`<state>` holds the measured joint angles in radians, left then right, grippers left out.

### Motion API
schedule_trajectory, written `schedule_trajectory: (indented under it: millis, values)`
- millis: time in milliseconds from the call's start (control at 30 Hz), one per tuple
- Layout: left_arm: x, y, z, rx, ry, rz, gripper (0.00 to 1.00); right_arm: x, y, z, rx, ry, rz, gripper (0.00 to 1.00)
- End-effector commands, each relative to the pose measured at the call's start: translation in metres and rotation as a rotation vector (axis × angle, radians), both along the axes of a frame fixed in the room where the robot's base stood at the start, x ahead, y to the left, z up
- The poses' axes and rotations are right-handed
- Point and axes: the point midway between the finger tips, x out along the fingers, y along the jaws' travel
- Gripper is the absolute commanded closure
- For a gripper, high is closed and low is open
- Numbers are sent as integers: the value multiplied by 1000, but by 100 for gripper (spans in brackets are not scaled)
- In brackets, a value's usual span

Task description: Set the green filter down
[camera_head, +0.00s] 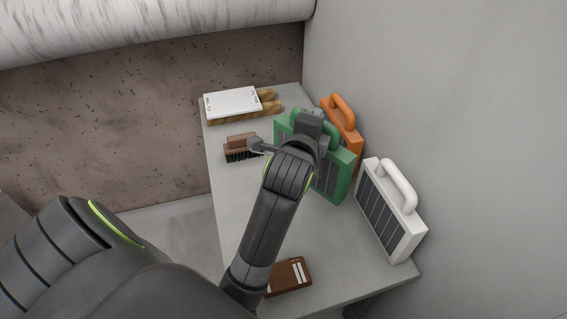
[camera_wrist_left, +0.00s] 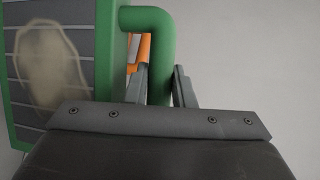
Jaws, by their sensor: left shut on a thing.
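The green filter (camera_head: 341,160) is a flat green-framed case with a dark slatted panel and a loop handle. It is upright over the stone slab, left of the white filter and in front of the orange one. My left gripper (camera_head: 314,125) is shut on its handle, and my arm hides part of it. In the left wrist view, the green handle (camera_wrist_left: 158,50) passes between the two fingers of the gripper (camera_wrist_left: 160,82). A tan stain marks the filter's panel (camera_wrist_left: 50,65). I cannot tell whether its bottom touches the slab. My right gripper is out of view.
The grey slab (camera_head: 312,220) runs along the wall. An orange filter (camera_head: 350,137) and a white filter (camera_head: 391,212) stand by the wall. A brush (camera_head: 242,147), a white-covered pack (camera_head: 233,103) and a brown box (camera_head: 289,277) lie on the slab.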

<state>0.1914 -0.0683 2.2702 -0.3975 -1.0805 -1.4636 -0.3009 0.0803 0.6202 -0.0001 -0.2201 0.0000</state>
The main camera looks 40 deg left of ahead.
Motion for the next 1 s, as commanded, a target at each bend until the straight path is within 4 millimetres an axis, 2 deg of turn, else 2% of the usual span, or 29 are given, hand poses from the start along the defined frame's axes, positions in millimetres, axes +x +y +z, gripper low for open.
schedule_trajectory:
  millis: [133,300,500,600,800,900,1000]
  values:
    - [10,35,-9,7,-3,160,100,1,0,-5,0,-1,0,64]
    - [14,80,-10,7,-11,377,100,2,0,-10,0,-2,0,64]
    - [11,136,2,7,-18,667,100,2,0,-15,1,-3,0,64]
    - [6,158,10,6,-18,791,100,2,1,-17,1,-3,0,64]
    - [-5,189,26,4,-19,981,100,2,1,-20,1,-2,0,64]
    - [-8,197,31,5,-17,1034,100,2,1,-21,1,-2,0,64]
    - [-10,201,26,5,-12,1059,100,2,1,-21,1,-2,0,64]
